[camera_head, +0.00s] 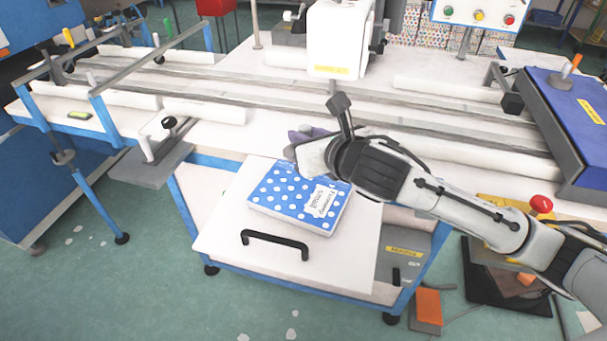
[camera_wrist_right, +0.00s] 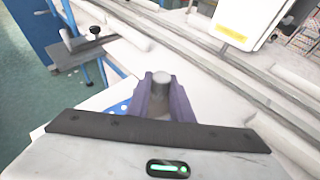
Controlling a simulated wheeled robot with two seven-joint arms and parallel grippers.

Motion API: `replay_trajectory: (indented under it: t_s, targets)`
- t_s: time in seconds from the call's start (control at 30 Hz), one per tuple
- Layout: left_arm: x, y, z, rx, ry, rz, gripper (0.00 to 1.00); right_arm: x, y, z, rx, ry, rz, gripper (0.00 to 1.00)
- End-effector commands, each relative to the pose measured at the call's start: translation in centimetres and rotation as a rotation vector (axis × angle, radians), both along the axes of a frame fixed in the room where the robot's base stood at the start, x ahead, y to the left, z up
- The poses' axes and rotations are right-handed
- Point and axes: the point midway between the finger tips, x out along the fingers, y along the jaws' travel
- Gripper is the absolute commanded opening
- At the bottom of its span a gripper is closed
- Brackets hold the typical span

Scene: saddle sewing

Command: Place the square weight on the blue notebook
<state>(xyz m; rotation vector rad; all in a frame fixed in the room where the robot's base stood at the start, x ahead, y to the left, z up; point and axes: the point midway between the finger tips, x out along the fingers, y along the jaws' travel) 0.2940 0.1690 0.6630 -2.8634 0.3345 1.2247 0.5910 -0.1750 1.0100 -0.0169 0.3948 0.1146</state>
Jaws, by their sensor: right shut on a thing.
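The blue notebook (camera_head: 275,192) with white dots and a white label lies flat on the white pull-out board. A small dotted corner of the notebook (camera_wrist_right: 122,107) shows in the wrist view. My right gripper (camera_head: 300,137) is at the notebook's far edge in the head view, with its purple fingers partly behind the hand. In the wrist view the right gripper (camera_wrist_right: 166,100) is shut on a grey metal piece with a round top (camera_wrist_right: 161,78), seemingly the square weight. Its lower part is hidden between the fingers, and its height above the notebook is unclear. My left gripper is out of view.
The white board (camera_head: 225,235) has a black handle (camera_head: 275,243) at its front and bare room around the notebook. Behind it are long rails (camera_head: 250,85) and a white machine head (camera_head: 340,38). A grey bracket with a black knob (camera_head: 168,123) stands to the left.

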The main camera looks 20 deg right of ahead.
Motion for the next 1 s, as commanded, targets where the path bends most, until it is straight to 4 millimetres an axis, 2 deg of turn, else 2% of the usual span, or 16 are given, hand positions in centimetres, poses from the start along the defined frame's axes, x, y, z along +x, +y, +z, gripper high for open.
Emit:
replay_trajectory:
  t_s: [0.1,0.37,0.6,0.93,0.97,1.0]
  targets:
    - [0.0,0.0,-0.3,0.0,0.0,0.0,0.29,0.0,0.0,-1.9,0.002,-0.006,0.0,0.0]
    - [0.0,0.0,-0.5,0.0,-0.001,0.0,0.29,0.0,0.1,-3.8,0.002,-0.008,0.0,0.0]
    - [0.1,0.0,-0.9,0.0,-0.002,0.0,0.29,0.0,0.0,-6.7,0.001,-0.007,-0.001,0.0]
    - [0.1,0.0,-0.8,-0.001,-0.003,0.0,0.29,0.0,0.0,-6.9,0.0,-0.009,0.0,0.0]
    - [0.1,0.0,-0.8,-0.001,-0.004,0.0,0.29,-0.1,0.0,-7.3,-0.001,-0.001,-0.002,0.21]
    - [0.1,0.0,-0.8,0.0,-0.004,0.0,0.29,-0.1,0.0,-7.2,0.0,-0.002,-0.001,0.28]
